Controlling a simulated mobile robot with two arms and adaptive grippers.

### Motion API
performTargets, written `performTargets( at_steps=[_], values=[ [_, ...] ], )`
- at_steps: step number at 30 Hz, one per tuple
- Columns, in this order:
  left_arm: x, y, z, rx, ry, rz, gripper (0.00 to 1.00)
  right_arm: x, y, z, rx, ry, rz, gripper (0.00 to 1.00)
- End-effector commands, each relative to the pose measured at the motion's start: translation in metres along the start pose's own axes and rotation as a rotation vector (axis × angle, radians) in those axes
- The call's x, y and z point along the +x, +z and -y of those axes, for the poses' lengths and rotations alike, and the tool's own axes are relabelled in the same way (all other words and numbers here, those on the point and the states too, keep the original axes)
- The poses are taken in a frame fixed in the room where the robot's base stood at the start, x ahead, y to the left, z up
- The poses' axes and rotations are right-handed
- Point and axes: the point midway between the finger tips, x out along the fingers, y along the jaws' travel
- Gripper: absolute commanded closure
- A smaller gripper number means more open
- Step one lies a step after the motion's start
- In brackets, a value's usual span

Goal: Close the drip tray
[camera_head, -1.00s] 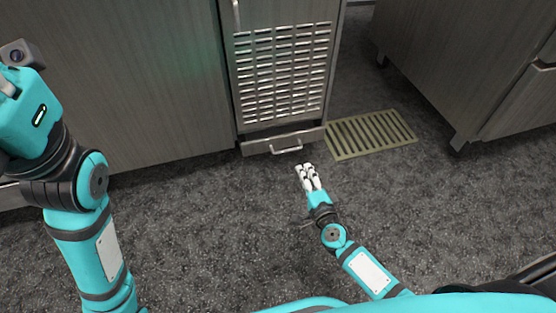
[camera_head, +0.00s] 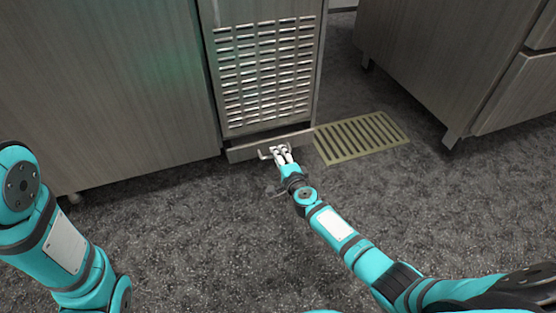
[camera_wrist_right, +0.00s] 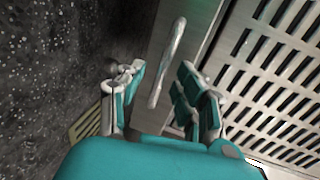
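The drip tray (camera_head: 243,154) is a low metal drawer at the foot of the louvred cabinet in the head view. Its front stands a little forward of the cabinet, with a dark gap above it. A bar handle (camera_head: 263,153) is on its front. My right gripper (camera_head: 281,150) is at the handle and hides part of it. In the right wrist view the fingers (camera_wrist_right: 158,92) are spread apart, with the handle (camera_wrist_right: 169,60) showing between and beyond them. I cannot tell whether they touch it. My left gripper is out of view; only part of the left arm shows.
The louvred cabinet (camera_head: 265,75) rises above the tray. A wide cabinet (camera_head: 110,90) stands to its left and another (camera_head: 430,60) to the right. A yellowish floor grate (camera_head: 362,138) lies right of the tray. The dark speckled floor in front is clear.

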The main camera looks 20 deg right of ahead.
Motion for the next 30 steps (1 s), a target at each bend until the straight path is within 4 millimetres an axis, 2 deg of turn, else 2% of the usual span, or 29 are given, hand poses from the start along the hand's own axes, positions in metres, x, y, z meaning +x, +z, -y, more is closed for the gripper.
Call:
performTargets(
  at_steps=[1,4,14,22,30],
  values=[
    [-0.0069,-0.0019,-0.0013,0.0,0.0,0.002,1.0,0.007,0.0002,-0.0026,0.0,-0.001,0.0,0.66],
    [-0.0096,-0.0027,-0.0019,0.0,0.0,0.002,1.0,0.0138,0.0002,-0.0009,0.001,-0.001,0.0,0.66],
    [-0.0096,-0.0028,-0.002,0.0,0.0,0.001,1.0,0.0166,0.0001,0.0005,0.0,0.0,0.0,0.66],
    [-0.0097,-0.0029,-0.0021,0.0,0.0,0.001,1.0,0.0164,0.0,0.0005,0.0,0.0,0.0,1.0],
    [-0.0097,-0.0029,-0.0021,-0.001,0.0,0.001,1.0,0.0163,-0.0002,0.0002,0.0,0.0,0.0,1.0]
  ],
)
